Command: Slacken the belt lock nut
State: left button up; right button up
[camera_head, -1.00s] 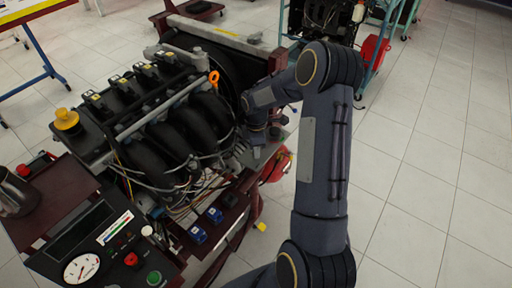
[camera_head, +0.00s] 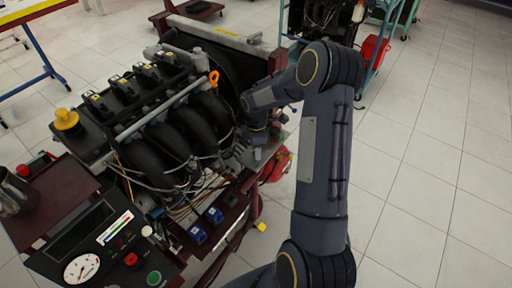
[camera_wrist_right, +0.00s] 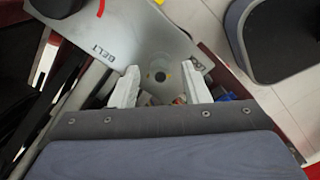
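A grey metal plate marked BELT (camera_wrist_right: 130,32) lies ahead of my right gripper in the right wrist view. A small round fitting (camera_wrist_right: 160,76), which looks like the belt lock nut, sits on the plate. My right gripper (camera_wrist_right: 160,88) has its two pale fingers apart, one on each side of the line to the fitting, with no contact visible. In the head view my right gripper (camera_head: 256,153) is low at the right side of the engine, partly hidden by my arm, and the nut cannot be made out. My left gripper is not in view.
The engine (camera_head: 165,120) with black intake pipes fills the left of the head view. A control panel with a gauge (camera_head: 82,268) is in front of it. A red container (camera_head: 276,165) is close beyond my right gripper. The floor to the right is clear.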

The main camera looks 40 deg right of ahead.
notch_tip(320, 180, up, 7)
jog(key=shift+r, duration=0.4)
dwell(0.6)
jog(key=shift+a+r, duration=0.15)
jog(key=shift+r, duration=0.2)
jog(key=s+a+r+m+t+p, duration=0.1)
jog(key=s+a+r+m, duration=0.25)
jog(key=r, duration=0.45)
jog(key=s+a+r+m+t+y+p, duration=0.1)
jog(key=s+a+m, duration=0.4)
jog(key=s, duration=0.5)
jog(key=s+a+r+m+t+y+p, duration=0.1)
jog(key=s+a+r+m, duration=0.4)
jog(key=s+a, duration=0.5)
jog(key=r+t+y, duration=0.1)
jog(key=t, duration=0.1)
jog(key=shift+r+m+t+y+p, duration=0.25)
jog(key=shift+m+t+y+p, duration=0.05)
jog(key=shift+m+y+p, duration=0.1)
